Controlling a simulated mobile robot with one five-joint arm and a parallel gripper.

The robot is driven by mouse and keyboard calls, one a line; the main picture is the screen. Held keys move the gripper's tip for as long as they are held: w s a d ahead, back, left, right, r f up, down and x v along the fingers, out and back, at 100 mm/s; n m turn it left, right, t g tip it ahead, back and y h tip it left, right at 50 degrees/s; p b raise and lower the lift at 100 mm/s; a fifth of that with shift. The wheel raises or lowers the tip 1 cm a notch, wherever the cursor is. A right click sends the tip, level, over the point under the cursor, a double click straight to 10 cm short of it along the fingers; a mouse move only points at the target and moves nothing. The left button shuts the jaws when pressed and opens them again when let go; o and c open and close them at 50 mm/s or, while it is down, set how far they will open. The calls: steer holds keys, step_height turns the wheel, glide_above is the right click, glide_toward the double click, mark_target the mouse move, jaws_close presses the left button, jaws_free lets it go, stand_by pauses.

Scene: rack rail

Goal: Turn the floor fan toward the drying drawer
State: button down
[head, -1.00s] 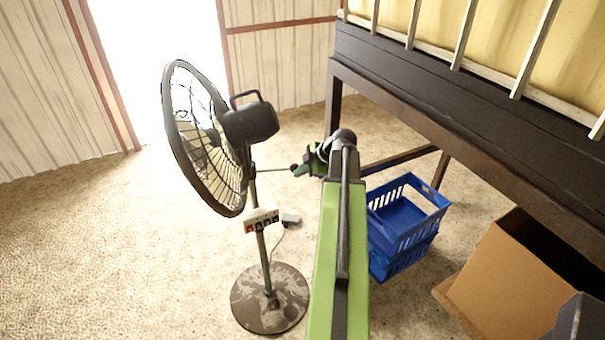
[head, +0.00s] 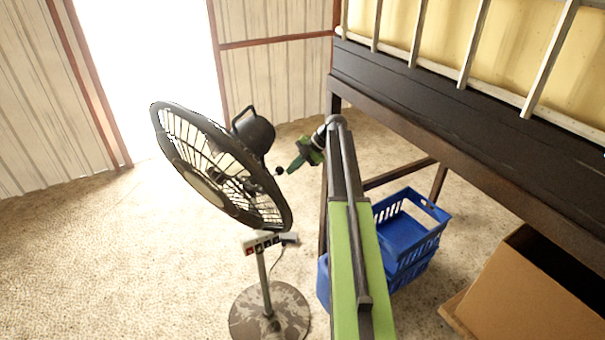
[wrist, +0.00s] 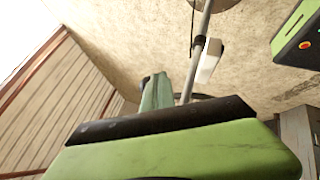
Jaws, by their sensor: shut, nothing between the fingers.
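The floor fan's round wire cage (head: 220,165) faces down-left toward the front in the head view. Its dark motor housing (head: 255,130) is behind the cage, on a thin pole above a round worn base (head: 268,318). A small dark knob (head: 280,170) shows beside the cage's right side. My gripper (head: 291,170) is shut and empty, its green tip right by the knob; I cannot tell if they touch. In the wrist view my green fingers (wrist: 157,92) are together, near the fan's pole (wrist: 190,85) and white control box (wrist: 208,60). No drying drawer is clearly identifiable.
A dark rack frame (head: 450,115) with pale slats stands at the right. Blue crates (head: 405,235) and a cardboard box (head: 530,295) are under or beside it. A bright doorway (head: 145,75) is behind the fan. The floor left of the fan is clear.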

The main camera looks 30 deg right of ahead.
steer(key=shift+w+a, duration=0.45)
steer(key=shift+w, duration=0.3)
steer(key=shift+w+a, duration=0.45)
steer(key=shift+w, duration=0.25)
